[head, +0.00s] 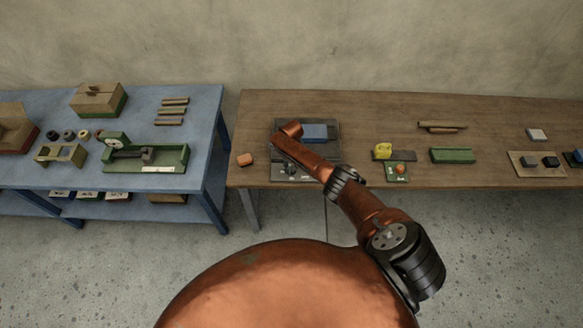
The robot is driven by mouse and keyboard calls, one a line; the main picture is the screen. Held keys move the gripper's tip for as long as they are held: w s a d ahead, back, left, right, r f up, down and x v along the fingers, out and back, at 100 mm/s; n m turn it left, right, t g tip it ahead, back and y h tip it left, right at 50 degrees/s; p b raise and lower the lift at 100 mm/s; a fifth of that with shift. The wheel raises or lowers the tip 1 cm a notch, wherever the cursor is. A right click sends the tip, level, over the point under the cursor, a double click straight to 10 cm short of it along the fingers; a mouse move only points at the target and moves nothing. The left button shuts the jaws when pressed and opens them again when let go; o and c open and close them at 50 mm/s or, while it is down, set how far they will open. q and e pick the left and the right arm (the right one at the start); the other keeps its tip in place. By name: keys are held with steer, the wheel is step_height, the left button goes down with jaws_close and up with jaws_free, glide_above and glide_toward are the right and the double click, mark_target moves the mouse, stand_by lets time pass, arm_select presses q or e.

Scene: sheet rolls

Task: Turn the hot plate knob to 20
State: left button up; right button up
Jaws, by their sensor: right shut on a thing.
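The hot plate (334,150) is a dark flat unit with a blue block on top, at the left part of the brown table. Its lighter front panel (302,176) faces me. My right arm reaches across it from the lower right and covers much of its middle. My right gripper (289,166) is small and dark at the front panel, partly hidden by my copper arm. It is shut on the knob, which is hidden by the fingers. The dial marks are too small to read. My left gripper is not in view.
A blue table (205,120) with several items stands left, across a gap.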

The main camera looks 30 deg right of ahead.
mark_target(292, 168)
steer(key=shift+w+r, duration=0.1)
steer(key=o, duration=1.2)
steer(key=shift+c, duration=0.2)
step_height(292, 168, up, 12)
